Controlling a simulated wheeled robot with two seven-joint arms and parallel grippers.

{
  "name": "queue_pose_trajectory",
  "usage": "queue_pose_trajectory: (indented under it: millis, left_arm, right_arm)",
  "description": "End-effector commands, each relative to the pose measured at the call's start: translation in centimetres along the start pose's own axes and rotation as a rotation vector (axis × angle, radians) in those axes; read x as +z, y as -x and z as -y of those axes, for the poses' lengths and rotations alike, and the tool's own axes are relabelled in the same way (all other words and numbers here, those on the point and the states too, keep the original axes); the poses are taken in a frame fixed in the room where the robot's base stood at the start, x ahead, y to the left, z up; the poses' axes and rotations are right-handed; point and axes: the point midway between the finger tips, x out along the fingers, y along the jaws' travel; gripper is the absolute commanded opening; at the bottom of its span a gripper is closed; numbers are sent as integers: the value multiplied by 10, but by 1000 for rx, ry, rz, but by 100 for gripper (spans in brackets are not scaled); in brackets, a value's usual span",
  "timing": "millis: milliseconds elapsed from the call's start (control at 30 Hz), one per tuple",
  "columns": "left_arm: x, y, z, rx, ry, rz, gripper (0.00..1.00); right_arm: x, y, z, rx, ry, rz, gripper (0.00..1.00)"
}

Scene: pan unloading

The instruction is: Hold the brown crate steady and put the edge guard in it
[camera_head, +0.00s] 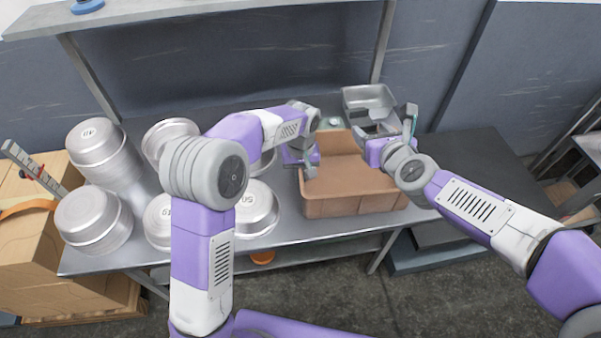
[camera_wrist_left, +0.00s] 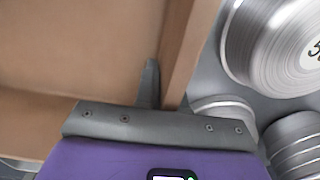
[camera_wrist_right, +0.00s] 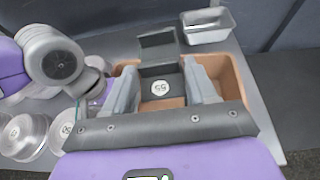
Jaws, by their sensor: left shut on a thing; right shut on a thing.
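The brown crate (camera_head: 355,187) stands open on the metal table. It also shows in the left wrist view (camera_wrist_left: 80,50) and the right wrist view (camera_wrist_right: 235,82). My left gripper (camera_head: 307,165) is shut on the crate's left wall, with a finger (camera_wrist_left: 150,85) inside it. My right gripper (camera_wrist_right: 163,92) is shut on the edge guard (camera_wrist_right: 160,70), a dark grey angled piece with a round white label. In the right wrist view the guard sits between the fingers, in front of the crate's interior. My right arm partly hides the crate's back right corner; the guard's height above it is unclear.
Several round metal pans (camera_head: 94,218) stand upside down left of the crate. A silver rectangular tin (camera_head: 368,101) is behind it. A dark surface (camera_head: 470,180) to the right is mostly clear. A shelf (camera_head: 170,12) runs above the table's back.

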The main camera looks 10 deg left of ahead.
Motion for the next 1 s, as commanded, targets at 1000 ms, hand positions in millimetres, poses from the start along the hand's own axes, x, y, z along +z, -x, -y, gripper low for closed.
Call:
queue_pose_trajectory:
  millis: [1000]
  left_arm:
    - [-1,1,0,2,1,-2,0]
  right_arm:
    - [-67,-28,0,-1,-1,0,20]
